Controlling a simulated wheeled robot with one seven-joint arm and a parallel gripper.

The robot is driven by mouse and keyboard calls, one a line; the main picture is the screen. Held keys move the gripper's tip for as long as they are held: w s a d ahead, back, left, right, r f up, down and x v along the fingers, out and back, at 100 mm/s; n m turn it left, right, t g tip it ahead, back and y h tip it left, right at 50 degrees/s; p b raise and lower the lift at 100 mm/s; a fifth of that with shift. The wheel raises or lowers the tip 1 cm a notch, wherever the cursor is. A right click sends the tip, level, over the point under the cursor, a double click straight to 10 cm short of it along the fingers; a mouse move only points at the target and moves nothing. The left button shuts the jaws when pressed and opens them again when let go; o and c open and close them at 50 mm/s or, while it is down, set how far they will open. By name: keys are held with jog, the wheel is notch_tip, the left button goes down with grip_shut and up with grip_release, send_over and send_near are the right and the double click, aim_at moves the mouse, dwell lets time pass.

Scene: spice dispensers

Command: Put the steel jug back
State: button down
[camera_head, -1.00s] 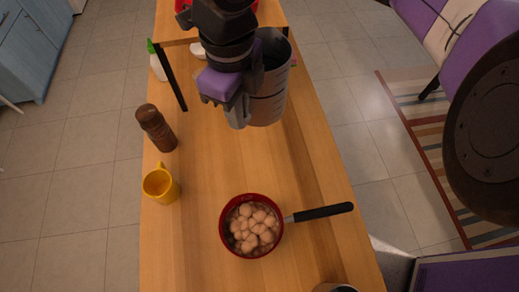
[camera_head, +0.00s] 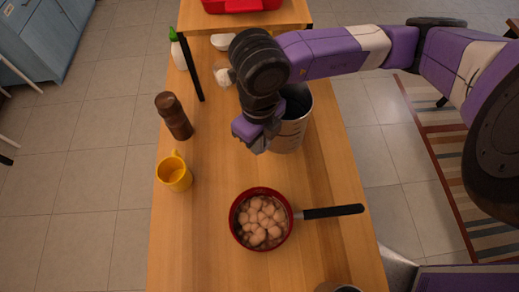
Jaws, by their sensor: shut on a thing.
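The steel jug (camera_head: 291,131) is a grey metal cylinder with dark marks on its side. It is upright at the right of the wooden table, behind the red pot. My gripper (camera_head: 255,138) is at the jug's left side and shut on it. The fingertips and the jug's far side are partly hidden by my wrist. I cannot tell whether the jug's base touches the table.
A red pot (camera_head: 236,222) with round pale food stands in front, its black handle pointing right. A yellow mug (camera_head: 175,173) and a brown grinder (camera_head: 175,117) stand at the left edge. A raised wooden shelf (camera_head: 240,22) holds a red box (camera_head: 242,4).

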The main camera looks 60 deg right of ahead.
jog(key=shift+f, duration=3.05)
jog(key=c, duration=1.4)
grip_release()
jog(key=shift+o, duration=0.2)
jog(key=shift+r, duration=0.1)
notch_tip(320, 180, up, 11)
jog(key=shift+r, duration=0.65)
